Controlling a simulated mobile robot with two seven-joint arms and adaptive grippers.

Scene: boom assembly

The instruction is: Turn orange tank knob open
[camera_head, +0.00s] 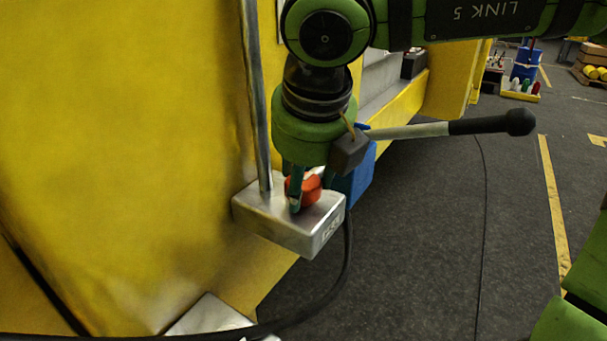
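The orange knob (311,188) sits on top of a silver metal block (285,228) beside a yellow machine wall. My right gripper (312,196) points down over the knob from above. One finger crosses the knob's left front and the other is at its right side. I cannot tell whether the fingers press on the knob or stand open around it. Part of the knob is hidden by the near finger. My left gripper is not in view.
A lever with a black handle (490,123) sticks out to the right from beside my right gripper. A blue part (360,180) is behind the block. A metal pipe (254,95) rises from the block. A black hose (347,265) curves below. Dark floor to the right is mostly clear.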

